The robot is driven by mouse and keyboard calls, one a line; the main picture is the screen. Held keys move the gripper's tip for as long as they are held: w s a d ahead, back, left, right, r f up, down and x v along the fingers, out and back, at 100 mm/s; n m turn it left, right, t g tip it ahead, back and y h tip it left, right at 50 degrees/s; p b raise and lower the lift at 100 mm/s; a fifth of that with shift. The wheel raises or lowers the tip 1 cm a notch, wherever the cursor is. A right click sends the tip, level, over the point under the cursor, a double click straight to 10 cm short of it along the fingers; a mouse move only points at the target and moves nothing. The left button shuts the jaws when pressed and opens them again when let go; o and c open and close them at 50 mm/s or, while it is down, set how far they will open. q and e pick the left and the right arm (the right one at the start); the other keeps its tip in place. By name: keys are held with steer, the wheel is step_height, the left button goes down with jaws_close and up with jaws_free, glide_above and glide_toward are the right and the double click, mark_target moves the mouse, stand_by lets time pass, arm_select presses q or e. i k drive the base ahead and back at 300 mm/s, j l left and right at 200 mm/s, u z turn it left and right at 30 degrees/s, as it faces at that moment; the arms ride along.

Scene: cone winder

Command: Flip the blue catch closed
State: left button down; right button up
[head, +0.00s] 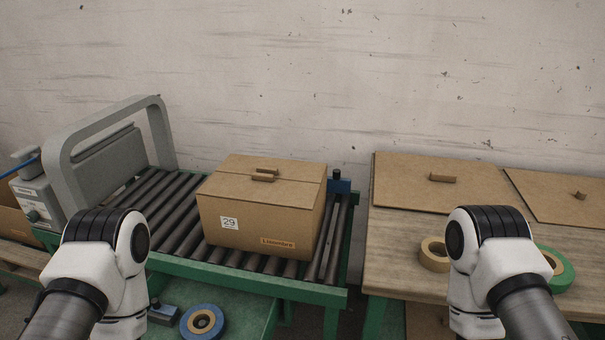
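A small blue part with a dark knob on top (340,185) stands at the back right corner of the roller conveyor, partly behind the carton. A thin blue lever (28,161) shows on the grey machine at the far left edge. A blue-grey block (163,314) is low beside the conveyor, partly hidden by my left arm. I cannot tell for certain which is the catch, or whether it is open or closed. Only arm links of mine show at lower left and lower right; neither gripper is in view.
A closed carton (250,219) labelled 29 sits on the green-framed roller conveyor (170,226). A grey arched machine (110,140) spans its left end. The wooden table (400,250) at right holds flat cardboard panels (425,190), a tan roll (434,256) and a green roll (562,274). A blue-rimmed roll (202,324) lies low in front.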

mark_target(169, 311)
steer(key=j+z, duration=0.3)
steer(key=j, duration=1.05)
steer(key=i, duration=0.45)
